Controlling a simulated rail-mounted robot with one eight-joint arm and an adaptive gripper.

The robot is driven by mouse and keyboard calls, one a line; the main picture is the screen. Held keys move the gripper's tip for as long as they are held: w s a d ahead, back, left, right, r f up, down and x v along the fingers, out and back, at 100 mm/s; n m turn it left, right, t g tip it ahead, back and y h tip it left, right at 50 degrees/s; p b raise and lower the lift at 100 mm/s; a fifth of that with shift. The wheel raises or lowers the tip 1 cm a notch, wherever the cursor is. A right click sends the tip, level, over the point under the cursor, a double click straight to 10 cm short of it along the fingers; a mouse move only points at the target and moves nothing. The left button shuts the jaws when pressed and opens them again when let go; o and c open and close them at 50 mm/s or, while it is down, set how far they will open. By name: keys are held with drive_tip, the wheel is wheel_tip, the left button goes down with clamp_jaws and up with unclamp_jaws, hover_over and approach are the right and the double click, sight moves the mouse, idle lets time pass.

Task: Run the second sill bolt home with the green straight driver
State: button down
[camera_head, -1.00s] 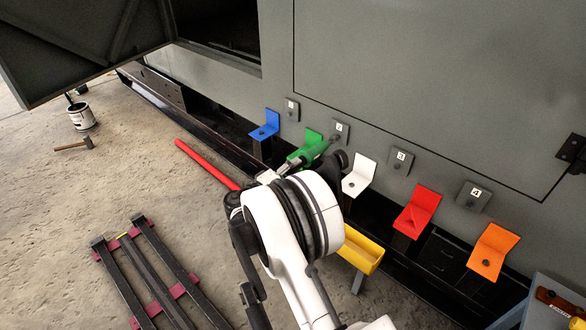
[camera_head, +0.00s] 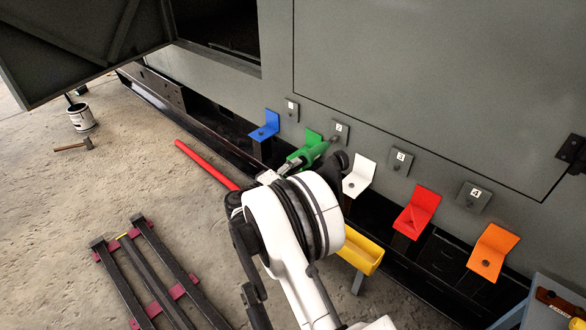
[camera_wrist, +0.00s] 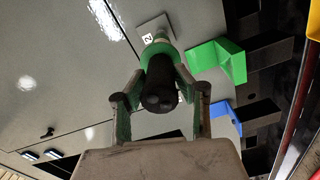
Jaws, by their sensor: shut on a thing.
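The green straight driver (camera_head: 309,153) is in my gripper (camera_wrist: 160,100), whose two fingers close on its body from both sides in the wrist view. The driver's dark rear end faces the wrist camera. Its nose points at the plate marked 2 (camera_head: 342,129), which also shows in the wrist view (camera_wrist: 150,32). The bolt on that plate is at the driver's nose (camera_head: 334,139); I cannot tell whether the tip is seated on it. The green bracket (camera_head: 313,136) is just behind the driver in the head view and beside it in the wrist view (camera_wrist: 220,60).
Plates 1 (camera_head: 291,110), 3 (camera_head: 401,161) and 4 (camera_head: 473,196) line the wall. Blue (camera_head: 267,127), white (camera_head: 360,174), red (camera_head: 420,208) and orange (camera_head: 494,246) brackets stand along the sill. A yellow tray (camera_head: 362,254) is right of my arm. A red bar (camera_head: 206,165) lies left.

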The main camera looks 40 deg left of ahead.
drive_tip(key=shift+w+d+r, duration=0.1)
drive_tip(key=shift+w, duration=0.95)
idle(2.6)
drive_tip(key=shift+s, duration=0.25)
idle(0.4)
